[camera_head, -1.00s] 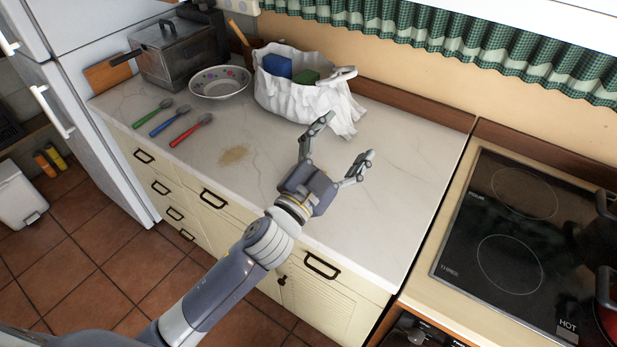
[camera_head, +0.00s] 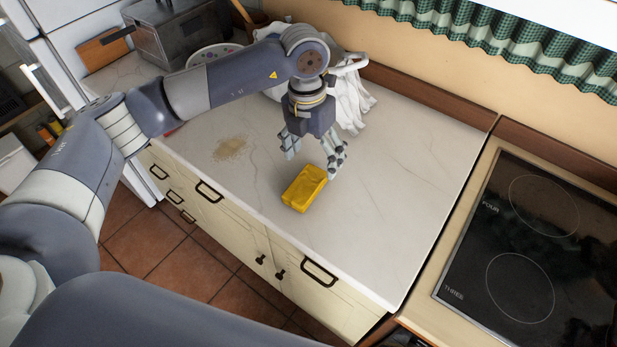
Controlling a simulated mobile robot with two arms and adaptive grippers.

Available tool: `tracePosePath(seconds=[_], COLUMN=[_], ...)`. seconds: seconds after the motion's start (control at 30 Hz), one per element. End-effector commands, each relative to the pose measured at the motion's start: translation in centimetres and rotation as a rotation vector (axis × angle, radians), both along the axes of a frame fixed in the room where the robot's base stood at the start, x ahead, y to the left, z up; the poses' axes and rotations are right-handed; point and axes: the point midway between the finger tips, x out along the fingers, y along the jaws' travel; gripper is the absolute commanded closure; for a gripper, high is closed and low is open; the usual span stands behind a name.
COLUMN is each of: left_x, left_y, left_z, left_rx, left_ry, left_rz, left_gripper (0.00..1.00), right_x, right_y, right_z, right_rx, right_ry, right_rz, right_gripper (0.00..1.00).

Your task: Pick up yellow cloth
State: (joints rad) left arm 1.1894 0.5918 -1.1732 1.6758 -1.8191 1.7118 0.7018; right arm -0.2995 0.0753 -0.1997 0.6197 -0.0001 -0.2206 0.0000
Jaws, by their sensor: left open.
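The yellow cloth (camera_head: 304,188), a folded block, lies on the pale marble countertop (camera_head: 400,200) near its front edge. My left gripper (camera_head: 312,160) points down just behind and above the cloth. Its fingers are spread and hold nothing; I cannot tell whether the right-hand finger touches the cloth. My right gripper is not in view.
A white bag (camera_head: 352,105) stands behind my arm, partly hidden. A bowl (camera_head: 212,52) and a metal box-shaped appliance (camera_head: 178,40) are at the back left. A brown stain (camera_head: 230,148) marks the counter. The black hob (camera_head: 530,240) is at the right. The counter's right part is clear.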

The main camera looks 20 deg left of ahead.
Motion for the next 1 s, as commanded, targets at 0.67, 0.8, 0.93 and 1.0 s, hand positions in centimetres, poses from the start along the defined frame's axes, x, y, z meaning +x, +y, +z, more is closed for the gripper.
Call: tracePosePath(seconds=[0.67,0.8,0.93,1.0], left_x=[0.5,0.5,0.5,0.5], left_y=[1.9,1.7,1.7,1.7], left_z=[-6.1,-8.1,-9.8,-10.2], left_rx=[0.08,0.08,0.079,0.079], left_ry=[-0.006,-0.006,-0.006,-0.008], left_rz=[0.024,0.024,0.026,0.025], left_gripper=[0.22,0.22,0.22,0.22], right_x=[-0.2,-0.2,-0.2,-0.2], right_y=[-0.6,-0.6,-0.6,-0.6], right_z=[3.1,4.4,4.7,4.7], right_rx=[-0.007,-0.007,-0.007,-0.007], right_ry=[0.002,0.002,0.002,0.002], right_rz=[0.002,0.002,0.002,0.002], right_gripper=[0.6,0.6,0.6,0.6])
